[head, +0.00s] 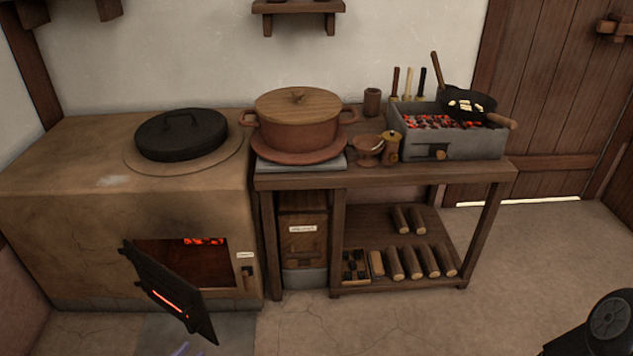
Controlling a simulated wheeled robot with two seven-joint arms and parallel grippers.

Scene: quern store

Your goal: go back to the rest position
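Only a small pale tip of my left gripper (182,349) shows at the bottom edge, just below the open black stove door (170,295). The rest of it is cut off, so I cannot tell whether it is open or shut, or whether it holds anything. My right gripper is not in view. A dark round part of my own body shows at the lower right corner.
The clay stove (75,220) stands at left with a black lid (181,135) on top. The wooden table (390,175) bears a lidded pot (298,122) and a glowing grill (455,143) with a pan (467,101). Logs (412,262) lie below. The floor (430,325) at right is clear.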

